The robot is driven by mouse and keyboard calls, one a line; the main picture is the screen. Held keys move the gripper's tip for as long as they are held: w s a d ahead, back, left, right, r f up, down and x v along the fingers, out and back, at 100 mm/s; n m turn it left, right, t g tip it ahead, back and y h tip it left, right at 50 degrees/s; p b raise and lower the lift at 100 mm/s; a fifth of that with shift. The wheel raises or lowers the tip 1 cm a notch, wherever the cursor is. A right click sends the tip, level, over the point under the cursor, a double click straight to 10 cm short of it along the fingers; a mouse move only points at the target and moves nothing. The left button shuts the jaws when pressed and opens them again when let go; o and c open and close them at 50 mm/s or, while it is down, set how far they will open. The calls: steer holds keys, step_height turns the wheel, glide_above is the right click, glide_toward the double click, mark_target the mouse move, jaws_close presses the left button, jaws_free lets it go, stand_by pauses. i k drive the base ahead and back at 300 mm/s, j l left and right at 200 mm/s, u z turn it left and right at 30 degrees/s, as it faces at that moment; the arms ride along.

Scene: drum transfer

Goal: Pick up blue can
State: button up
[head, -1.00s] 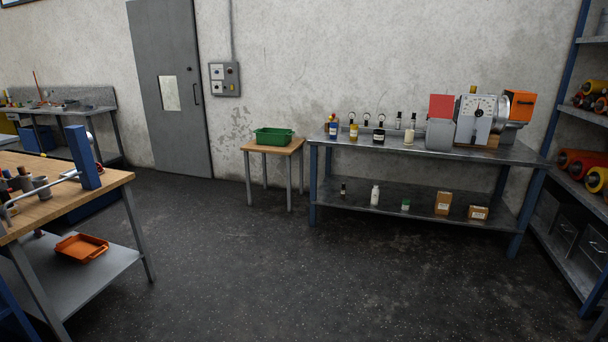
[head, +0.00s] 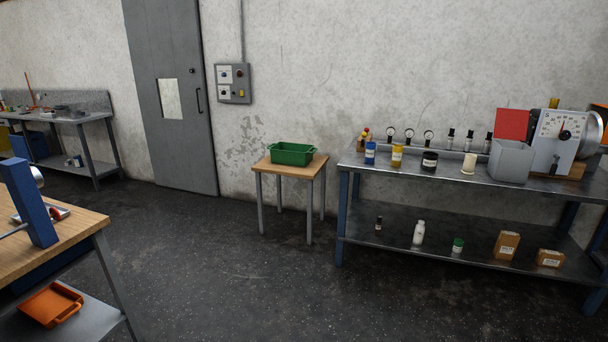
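A small blue can (head: 370,153) with a pale label stands upright at the left end of the top of the steel bench (head: 440,177). A yellow can (head: 397,156) stands just right of it, and a dark jar (head: 429,161) stands further right. A small item with red and yellow tops is just behind and left of the blue can. My gripper is not in view.
A small wooden table (head: 290,166) with a green bin (head: 292,153) stands left of the bench. A wooden workbench (head: 62,238) with an orange tray (head: 51,304) below is at the near left. The dark floor (head: 235,270) between them is clear.

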mark_target(370, 147)
steer(key=i, duration=2.05)
